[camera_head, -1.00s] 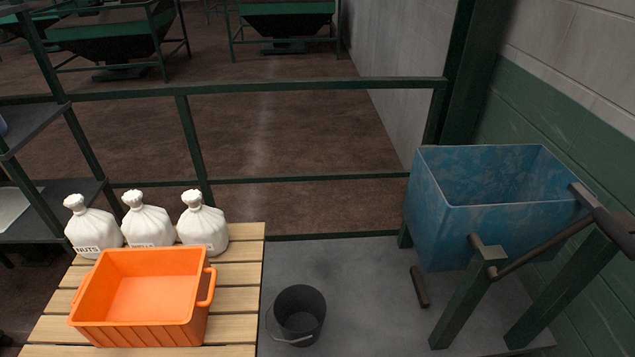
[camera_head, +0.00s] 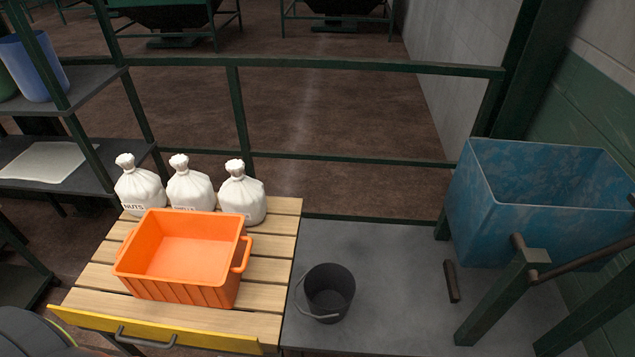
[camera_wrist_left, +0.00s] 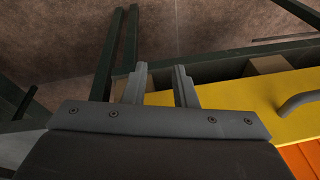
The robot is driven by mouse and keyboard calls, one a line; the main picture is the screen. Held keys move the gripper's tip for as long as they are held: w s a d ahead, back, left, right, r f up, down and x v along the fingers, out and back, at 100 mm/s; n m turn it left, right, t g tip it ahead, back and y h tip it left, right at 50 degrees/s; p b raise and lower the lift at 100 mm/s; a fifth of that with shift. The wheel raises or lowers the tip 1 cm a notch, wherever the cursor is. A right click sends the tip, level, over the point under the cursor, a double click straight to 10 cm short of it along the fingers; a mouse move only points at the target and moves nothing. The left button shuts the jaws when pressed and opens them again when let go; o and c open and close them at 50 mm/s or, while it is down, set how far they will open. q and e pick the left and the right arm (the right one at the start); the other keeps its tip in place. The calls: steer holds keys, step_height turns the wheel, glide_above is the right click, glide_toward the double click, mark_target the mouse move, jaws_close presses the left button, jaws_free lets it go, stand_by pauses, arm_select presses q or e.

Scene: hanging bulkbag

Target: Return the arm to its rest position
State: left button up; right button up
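My left gripper (camera_wrist_left: 160,84) shows in the left wrist view. Its two fingers are apart with a clear gap, and nothing is visibly held between them. The yellow front panel (camera_wrist_left: 235,101) of the slatted table lies beyond and to the right of the fingers; I cannot tell how far away. Its grey handle (camera_wrist_left: 299,102) is at the right edge. In the head view the same yellow panel (camera_head: 190,337) runs along the table's front. Neither gripper shows in the head view; my right gripper is out of sight.
An orange crate (camera_head: 178,285) and three white sacks (camera_head: 190,189) stand on the slatted table (camera_head: 287,222). A blue bin (camera_head: 535,195) stands at right. Shelves (camera_head: 85,185) and a green railing (camera_head: 350,65) border the area.

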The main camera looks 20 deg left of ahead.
arm_select(q)
steer(key=s+d+f+g, duration=0.1)
steer(key=s+f, duration=1.4)
steer(key=f, duration=0.2)
steer(key=shift+s+d, duration=0.2)
steer(key=shift+s, duration=0.05)
